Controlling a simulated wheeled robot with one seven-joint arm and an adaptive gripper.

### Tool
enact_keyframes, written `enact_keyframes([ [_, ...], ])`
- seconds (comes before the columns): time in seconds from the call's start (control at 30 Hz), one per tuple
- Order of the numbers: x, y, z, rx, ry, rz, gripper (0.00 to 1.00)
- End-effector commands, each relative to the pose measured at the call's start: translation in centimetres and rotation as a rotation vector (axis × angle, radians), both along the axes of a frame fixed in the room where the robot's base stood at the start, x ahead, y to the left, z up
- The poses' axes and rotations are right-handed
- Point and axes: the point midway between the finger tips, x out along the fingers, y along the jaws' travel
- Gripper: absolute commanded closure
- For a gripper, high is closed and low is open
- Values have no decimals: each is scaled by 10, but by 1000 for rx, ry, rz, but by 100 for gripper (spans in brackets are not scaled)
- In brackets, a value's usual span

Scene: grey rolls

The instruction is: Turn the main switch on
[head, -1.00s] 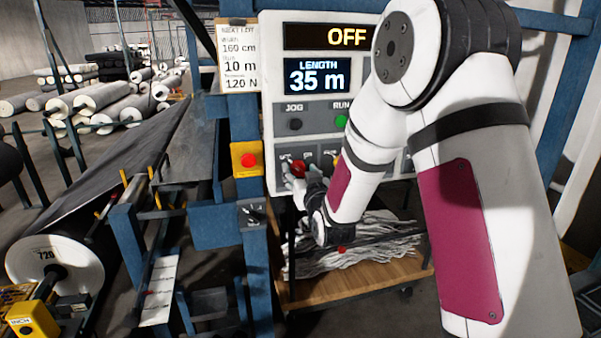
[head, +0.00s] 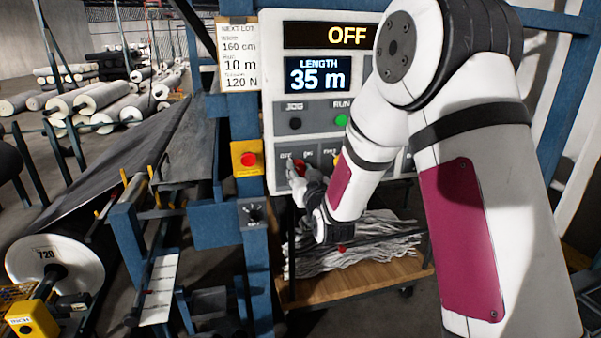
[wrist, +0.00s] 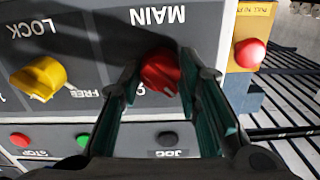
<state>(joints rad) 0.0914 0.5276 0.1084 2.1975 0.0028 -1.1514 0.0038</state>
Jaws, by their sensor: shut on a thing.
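The main switch is a red knob (wrist: 160,72) under the word MAIN, which reads upside down in the wrist view. My gripper (wrist: 158,80) is shut on this knob, one finger on each side of it. In the head view the knob (head: 299,166) shows as a small red patch at my gripper (head: 303,178), low on the left of the grey control panel (head: 272,80). The display (head: 340,36) at the top of the panel reads OFF. My fingers and arm hide part of the knob and some of its markings.
A red button on a yellow plate (head: 247,159) sits just left of the panel. A yellow LOCK knob (wrist: 38,80) is beside the main switch. Green RUN (head: 341,120) and black JOG (head: 295,124) buttons are above. A wooden cart (head: 350,281) stands below.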

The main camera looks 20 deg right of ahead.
Motion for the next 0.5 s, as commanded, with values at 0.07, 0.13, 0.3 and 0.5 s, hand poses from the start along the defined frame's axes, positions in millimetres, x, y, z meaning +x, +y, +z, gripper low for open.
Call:
enact_keyframes([
  [0.07, 1, 0, 0, 41, -2, 0, 97],
  [0.13, 1, 0, 0, 87, -3, 0, 97],
  [0.3, 1, 0, 0, 230, -3, 0, 97],
  [0.5, 1, -1, 0, 420, -4, 0, 97],
])
